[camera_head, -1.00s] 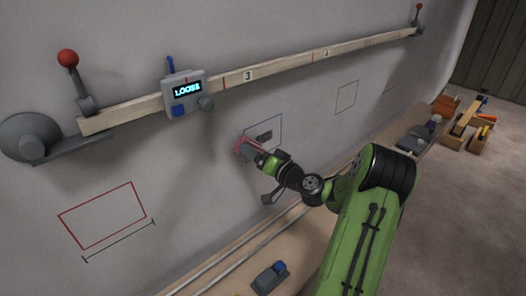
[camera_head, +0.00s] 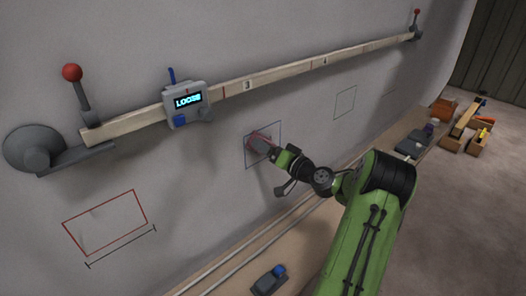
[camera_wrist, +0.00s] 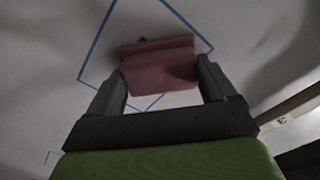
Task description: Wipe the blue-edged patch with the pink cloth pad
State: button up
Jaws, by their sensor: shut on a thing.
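The blue-edged patch (camera_head: 277,131) is a blue outlined rectangle on the grey wall, below the wooden rail. It also shows in the wrist view (camera_wrist: 97,44). My gripper (camera_head: 271,149) is shut on the pink cloth pad (camera_wrist: 160,68), which lies between its two fingers. The pad is inside the blue outline, over or against the wall; I cannot tell if it touches. A small dark mark shows at the pad's far edge in the wrist view. In the head view the pad (camera_head: 259,137) is partly hidden by my gripper.
A wooden rail (camera_head: 285,77) crosses the wall above, with a grey device (camera_head: 187,103) reading "LOOSE" and red-knobbed levers at its ends. A red rectangle (camera_head: 105,222) is at lower left. A bench (camera_head: 232,278) below holds a grey and blue tool (camera_head: 268,280).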

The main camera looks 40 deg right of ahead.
jog(key=shift+w+d+p, duration=0.15)
jog(key=shift+d+p, duration=0.8)
jog(key=shift+d, duration=3.85)
jog(key=o, duration=0.4)
jog(key=c, duration=0.4)
jog(key=shift+s+b, duration=0.3)
jog(key=shift+s, duration=0.3)
jog(key=shift+s, duration=0.1)
jog(key=s+b, duration=0.1)
jog(key=s, duration=0.3)
jog(key=shift+s, duration=0.4)
